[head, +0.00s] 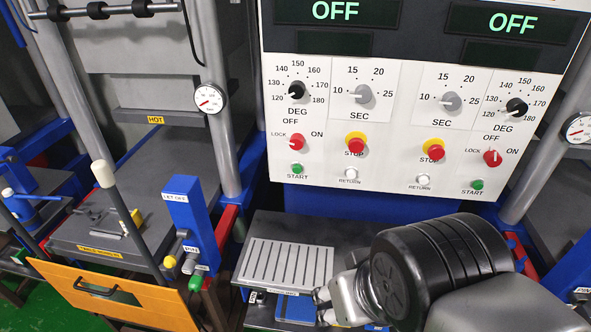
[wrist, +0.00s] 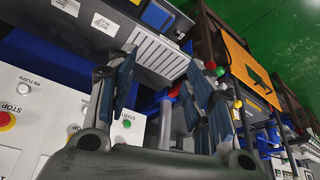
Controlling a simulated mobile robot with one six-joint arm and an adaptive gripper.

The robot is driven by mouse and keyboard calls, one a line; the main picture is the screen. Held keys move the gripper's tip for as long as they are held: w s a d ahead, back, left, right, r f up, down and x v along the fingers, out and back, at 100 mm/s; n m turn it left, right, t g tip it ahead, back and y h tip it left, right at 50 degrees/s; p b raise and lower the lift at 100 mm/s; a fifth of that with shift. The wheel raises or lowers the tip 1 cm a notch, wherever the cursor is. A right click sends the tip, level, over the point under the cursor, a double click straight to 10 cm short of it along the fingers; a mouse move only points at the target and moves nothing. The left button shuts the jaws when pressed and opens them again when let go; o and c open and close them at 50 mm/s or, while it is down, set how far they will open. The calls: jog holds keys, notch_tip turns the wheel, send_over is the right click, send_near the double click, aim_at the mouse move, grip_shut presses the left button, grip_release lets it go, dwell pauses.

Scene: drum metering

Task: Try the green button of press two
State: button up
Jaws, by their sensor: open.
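The white control panel (head: 411,130) fills the upper right of the head view, with two sets of controls. A green START button (head: 297,169) sits at the lower left of the left set, and another green START button (head: 477,184) at the lower right of the right set. I see no label numbering the presses. Both displays read OFF. My gripper (wrist: 160,85) is open and empty; in the head view it is partly hidden by my arm, below the panel. In the wrist view a green button (wrist: 127,124) shows beside the left finger, apart from it.
Red STOP buttons (head: 355,147) and white RETURN buttons (head: 352,171) sit near the START buttons. A slotted grey plate (head: 287,264) lies below the panel. An orange board (head: 115,297), blue post (head: 190,220) and grey columns stand left. A column (head: 548,145) stands right.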

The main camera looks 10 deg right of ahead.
grip_shut()
dwell(0.6)
dwell(1.2)
